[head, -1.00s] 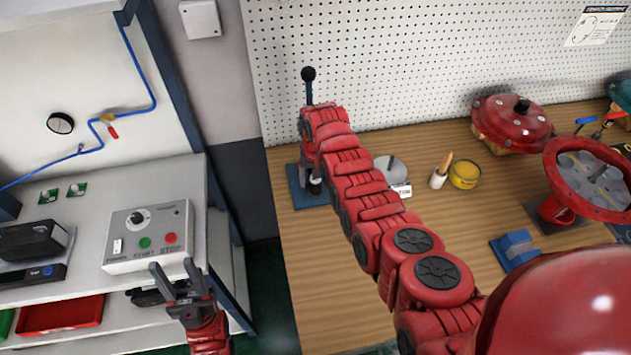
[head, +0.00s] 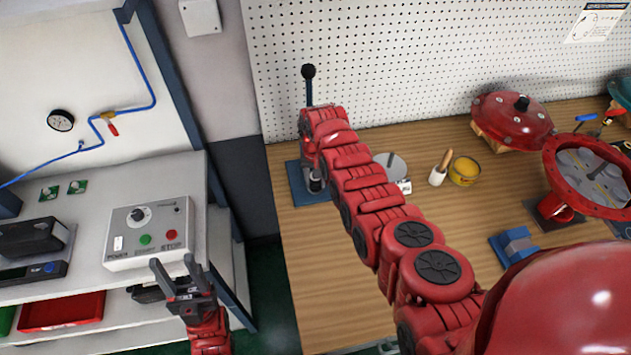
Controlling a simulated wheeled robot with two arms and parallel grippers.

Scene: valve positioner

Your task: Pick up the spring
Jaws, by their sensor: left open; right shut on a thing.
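I cannot make out a spring in the head view. My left gripper (head: 178,272) is open and empty, in front of the grey control box on the left shelf. My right arm reaches across the wooden bench to the lever stand (head: 308,90) at the bench's left end. My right gripper (head: 312,160) is at that stand, low over its blue base (head: 300,192). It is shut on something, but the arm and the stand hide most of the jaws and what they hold. A silvery round part (head: 315,183) shows just below it.
The control box (head: 150,232) stands on the left shelf. A grey disc (head: 392,165), a brush (head: 440,168) and a yellow tin (head: 465,171) stand behind my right arm. A red dome (head: 512,118), an open red flanged housing (head: 560,185) and a blue block (head: 515,245) are at right. The front bench is clear.

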